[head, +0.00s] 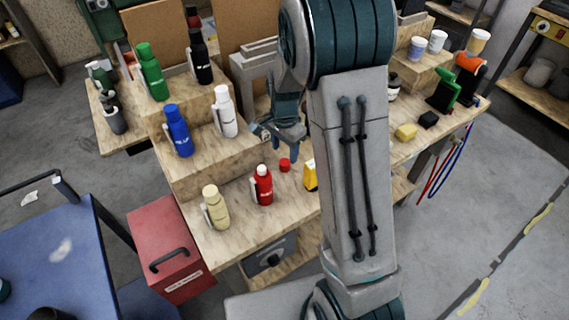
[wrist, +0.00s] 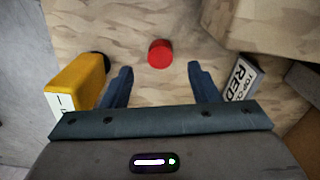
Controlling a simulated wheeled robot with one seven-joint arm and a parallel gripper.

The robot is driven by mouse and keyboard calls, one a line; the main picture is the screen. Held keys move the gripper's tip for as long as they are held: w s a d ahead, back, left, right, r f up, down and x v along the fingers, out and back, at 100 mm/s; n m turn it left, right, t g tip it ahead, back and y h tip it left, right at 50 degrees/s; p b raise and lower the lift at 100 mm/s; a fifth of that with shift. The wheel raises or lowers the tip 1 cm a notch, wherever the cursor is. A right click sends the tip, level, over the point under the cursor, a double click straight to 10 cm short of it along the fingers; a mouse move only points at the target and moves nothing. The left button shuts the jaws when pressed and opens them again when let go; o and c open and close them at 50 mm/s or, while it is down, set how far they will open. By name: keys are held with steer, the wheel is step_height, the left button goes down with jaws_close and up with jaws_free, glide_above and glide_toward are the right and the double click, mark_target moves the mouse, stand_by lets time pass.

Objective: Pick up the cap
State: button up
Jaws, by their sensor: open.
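A small red cap (head: 284,165) lies on the lowest wooden step of the bench, just right of a red bottle (head: 264,185). In the wrist view the red cap (wrist: 160,53) lies on the wood ahead of the fingers, centred between their lines. My gripper (head: 285,142) is above the step near the cap. In the wrist view my gripper (wrist: 160,78) is open, with its two blue fingers apart and nothing between them.
A cream bottle (head: 215,207), blue bottle (head: 178,131) and white bottle (head: 224,112) stand nearby. A higher step (wrist: 265,20) rises beside the cap.

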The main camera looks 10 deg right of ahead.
mark_target(285, 162)
steer(key=shift+f+p, duration=0.6)
steer(key=shift+f, duration=2.05)
steer(key=c, duration=1.1)
steer(key=shift+r, duration=0.1)
